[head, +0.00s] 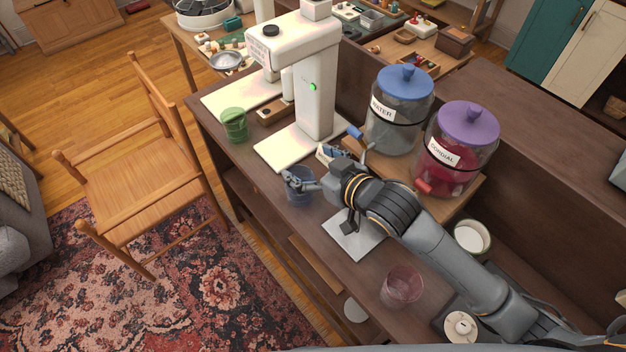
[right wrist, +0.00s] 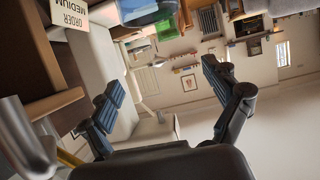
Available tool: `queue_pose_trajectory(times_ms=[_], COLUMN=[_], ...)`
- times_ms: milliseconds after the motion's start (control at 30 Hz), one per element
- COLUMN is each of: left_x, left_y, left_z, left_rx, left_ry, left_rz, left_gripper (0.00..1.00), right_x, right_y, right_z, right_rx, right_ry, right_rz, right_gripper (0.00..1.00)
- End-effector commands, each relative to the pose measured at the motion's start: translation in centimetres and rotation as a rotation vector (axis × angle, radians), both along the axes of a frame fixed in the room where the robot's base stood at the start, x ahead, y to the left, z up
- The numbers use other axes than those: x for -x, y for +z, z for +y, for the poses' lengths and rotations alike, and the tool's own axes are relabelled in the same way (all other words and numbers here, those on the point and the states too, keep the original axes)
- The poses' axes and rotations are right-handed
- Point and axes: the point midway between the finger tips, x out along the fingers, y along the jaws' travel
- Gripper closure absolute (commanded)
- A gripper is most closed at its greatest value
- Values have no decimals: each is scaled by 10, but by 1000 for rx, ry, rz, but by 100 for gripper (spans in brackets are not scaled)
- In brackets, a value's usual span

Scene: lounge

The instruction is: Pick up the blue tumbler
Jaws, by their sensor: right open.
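The blue tumbler (head: 299,196) stands upright on the dark wooden counter, left of my right arm in the head view. My right gripper (head: 312,168) is open at the tumbler's upper right. One finger covers part of the tumbler's rim; I cannot tell whether it touches. In the right wrist view the two fingers (right wrist: 162,78) are spread with nothing held between them. I cannot make out the blue tumbler for certain there. My left gripper is not in view.
A white machine (head: 315,90) stands behind the gripper, with a green tumbler (head: 234,125) to its left. A water jar (head: 398,115) and a cordial jar (head: 460,150) stand close on the right. A pinkish tumbler (head: 402,286) and a white candle-like thing (head: 460,326) are nearer me.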

Motion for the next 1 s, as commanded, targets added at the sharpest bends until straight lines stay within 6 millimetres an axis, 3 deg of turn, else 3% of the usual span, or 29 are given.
queue_pose_trajectory(times_ms=[200,367,733,1000], left_x=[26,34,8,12], left_y=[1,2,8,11], left_z=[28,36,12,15], left_rx=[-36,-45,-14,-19], left_ry=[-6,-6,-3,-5], left_rz=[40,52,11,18], left_gripper=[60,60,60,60], right_x=[1,1,-24,-51], right_y=[-48,-77,-84,-97], right_z=[0,0,18,37], right_rx=[4,3,1,1], right_ry=[-1,0,-1,0], right_rz=[8,5,1,2], right_gripper=[11,11,11,11])
